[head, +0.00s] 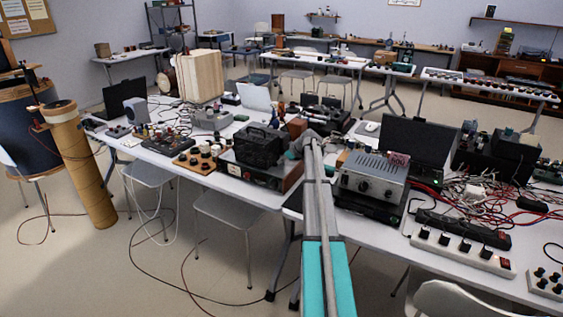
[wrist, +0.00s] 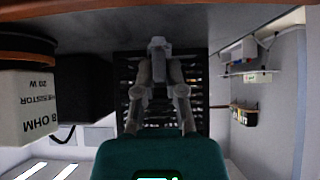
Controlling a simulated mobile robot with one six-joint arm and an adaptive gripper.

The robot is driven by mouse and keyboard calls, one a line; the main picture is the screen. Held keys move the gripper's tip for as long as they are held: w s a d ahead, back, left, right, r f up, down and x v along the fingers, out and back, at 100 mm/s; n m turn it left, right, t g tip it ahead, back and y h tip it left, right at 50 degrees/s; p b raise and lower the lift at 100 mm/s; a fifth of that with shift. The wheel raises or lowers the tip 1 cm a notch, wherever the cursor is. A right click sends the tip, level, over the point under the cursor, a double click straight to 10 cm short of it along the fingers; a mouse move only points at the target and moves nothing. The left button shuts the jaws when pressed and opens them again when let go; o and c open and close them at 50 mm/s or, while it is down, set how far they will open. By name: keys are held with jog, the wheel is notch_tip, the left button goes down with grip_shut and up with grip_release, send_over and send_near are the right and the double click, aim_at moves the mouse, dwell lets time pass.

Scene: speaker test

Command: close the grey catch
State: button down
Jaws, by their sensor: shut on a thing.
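In the wrist view my gripper (wrist: 158,65) reaches forward, its two fingers drawn together at the tips. They are shut on a small grey piece that I take for the grey catch (wrist: 158,44). Behind it is a dark slatted front (wrist: 190,75). In the head view my arm runs up the middle, and my gripper (head: 296,149) is beside the right side of a black crate-like case (head: 262,146). The catch cannot be made out there, and its exact position is hidden by the fingers.
A box marked as a resistor (wrist: 25,105) stands at the left of the upside-down wrist view. In the head view a grey metal instrument (head: 372,177) stands right of my arm. Cables and a power strip (head: 465,249) crowd the table at right. A cardboard tube (head: 80,165) stands at left.

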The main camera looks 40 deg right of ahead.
jog(key=shift+w, duration=0.1)
jog(key=c, duration=0.7)
grip_release()
jog(key=shift+r, duration=0.1)
